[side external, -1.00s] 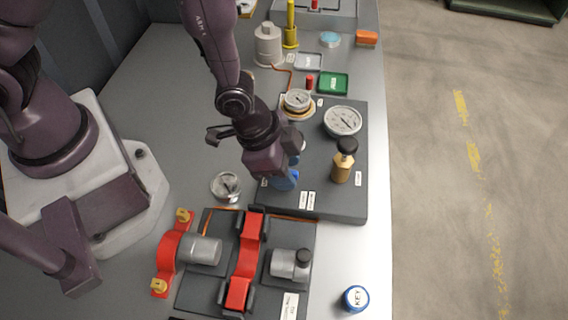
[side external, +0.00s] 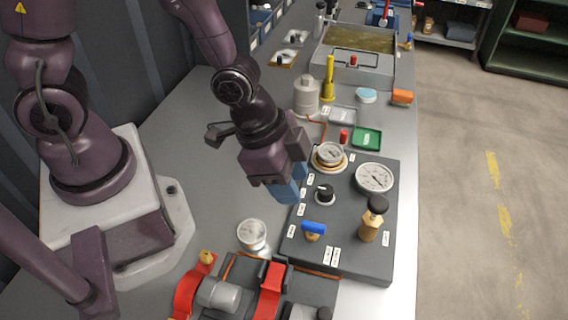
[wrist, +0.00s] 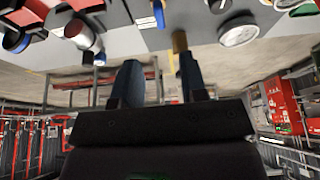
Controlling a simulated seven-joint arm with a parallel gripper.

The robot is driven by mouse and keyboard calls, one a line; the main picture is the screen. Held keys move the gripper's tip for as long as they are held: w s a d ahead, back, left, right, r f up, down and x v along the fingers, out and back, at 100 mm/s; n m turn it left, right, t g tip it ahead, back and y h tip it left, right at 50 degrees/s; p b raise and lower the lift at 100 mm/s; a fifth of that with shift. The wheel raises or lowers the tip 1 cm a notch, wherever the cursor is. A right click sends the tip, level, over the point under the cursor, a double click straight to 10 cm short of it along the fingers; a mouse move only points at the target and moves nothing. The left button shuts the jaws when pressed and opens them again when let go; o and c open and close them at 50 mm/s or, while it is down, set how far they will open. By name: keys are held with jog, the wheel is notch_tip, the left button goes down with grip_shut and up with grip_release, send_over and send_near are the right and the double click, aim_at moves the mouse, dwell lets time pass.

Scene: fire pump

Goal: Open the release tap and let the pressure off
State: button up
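A tap with a blue handle (side external: 313,228) on a brass body stands at the near left of the dark panel (side external: 340,258). Its handle lies roughly left to right in the side view; the small labels there are unreadable. A brass valve with a black knob (side external: 376,205) stands to its right, and a black round knob (side external: 325,194) behind it. My gripper (side external: 291,186) hangs above the panel's left side, apart from the tap. In the wrist view its fingers (wrist: 160,85) are apart and empty.
Behind are a green tray (side external: 367,139), a grey canister (side external: 306,95) and a water tank (side external: 357,65). Bare bench lies left of the panel.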

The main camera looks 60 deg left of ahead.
jog(key=shift+v, duration=1.2)
jog(key=shift+r, duration=0.1)
jog(key=s+a+r+n+g+y, duration=0.15)
jog(key=a+r+n+y, duration=0.3)
jog(key=a, duration=0.55)
jog(key=s+a+r+n+t, duration=0.2)
jog(key=r, duration=0.4)
jog(key=s+a+r+n+t+h, duration=0.1)
jog(key=s+a+r+n, duration=0.1)
jog(key=r, duration=0.5)
jog(key=shift+a+t, duration=0.35)
jog(key=shift+o, duration=0.3)
jog(key=shift+r, duration=0.1)
dwell(2.2)
